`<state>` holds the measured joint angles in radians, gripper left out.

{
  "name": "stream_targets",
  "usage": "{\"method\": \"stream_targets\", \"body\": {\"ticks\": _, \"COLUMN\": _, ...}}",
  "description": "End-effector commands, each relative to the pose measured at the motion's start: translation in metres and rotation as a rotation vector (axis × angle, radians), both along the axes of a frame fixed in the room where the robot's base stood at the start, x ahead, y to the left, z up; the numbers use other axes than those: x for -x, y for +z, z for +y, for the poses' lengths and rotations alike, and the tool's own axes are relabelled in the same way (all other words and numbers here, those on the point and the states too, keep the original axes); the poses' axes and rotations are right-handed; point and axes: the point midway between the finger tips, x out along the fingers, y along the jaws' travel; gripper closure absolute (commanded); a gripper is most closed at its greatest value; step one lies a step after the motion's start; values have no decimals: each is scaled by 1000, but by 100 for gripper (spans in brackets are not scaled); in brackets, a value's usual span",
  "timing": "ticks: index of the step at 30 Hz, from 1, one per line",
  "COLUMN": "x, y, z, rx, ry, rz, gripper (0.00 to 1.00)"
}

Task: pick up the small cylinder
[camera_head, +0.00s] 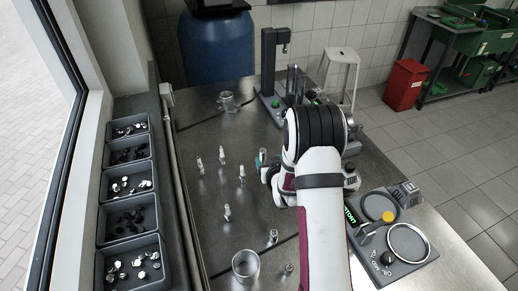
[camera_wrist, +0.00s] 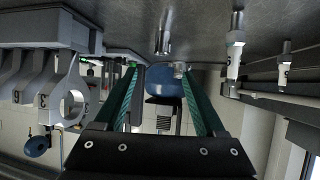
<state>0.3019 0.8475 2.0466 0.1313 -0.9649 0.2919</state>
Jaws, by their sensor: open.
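My gripper (camera_wrist: 160,72) is open, its two teal fingers apart with nothing held between them. In the head view my gripper (camera_head: 263,158) is mostly hidden behind my arm, low over the dark table. A short metallic cylinder (camera_wrist: 163,42) stands on the tabletop just beyond the fingertips in the wrist view, which is upside down. A wider metal cup-like cylinder (camera_wrist: 179,70) shows farther off; it also stands at the table's far end in the head view (camera_head: 227,101). I cannot tell which one is the small cylinder.
Several slim white-and-metal plugs (camera_head: 242,171) stand left of my gripper; one is close in the wrist view (camera_wrist: 235,45). A large metal ring-like cylinder (camera_head: 246,264) stands near. Grey bins (camera_head: 130,218) line the window side.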

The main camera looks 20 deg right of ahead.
Motion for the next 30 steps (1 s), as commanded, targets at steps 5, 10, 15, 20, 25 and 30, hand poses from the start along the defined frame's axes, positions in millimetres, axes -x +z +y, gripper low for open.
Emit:
{"method": "stream_targets", "body": {"ticks": 5, "x": -40, "y": -23, "z": -8, "rx": 1, "ry": 0, "rz": 0, "gripper": 28}}
{"method": "stream_targets", "body": {"ticks": 10, "x": -60, "y": -34, "z": -11, "rx": 1, "ry": 2, "rz": 1, "gripper": 28}}
{"method": "stream_targets", "body": {"ticks": 15, "x": -88, "y": -54, "z": -14, "rx": 0, "ry": 1, "rz": 2, "gripper": 28}}
{"method": "stream_targets", "body": {"ticks": 20, "x": -100, "y": -60, "z": -16, "rx": 0, "ry": 4, "rz": 2, "gripper": 28}}
{"method": "stream_targets", "body": {"ticks": 25, "x": -99, "y": -59, "z": -16, "rx": 0, "ry": 3, "rz": 2, "gripper": 30}}
{"method": "stream_targets", "body": {"ticks": 30, "x": -99, "y": -59, "z": -16, "rx": 0, "ry": 3, "rz": 2, "gripper": 60}}
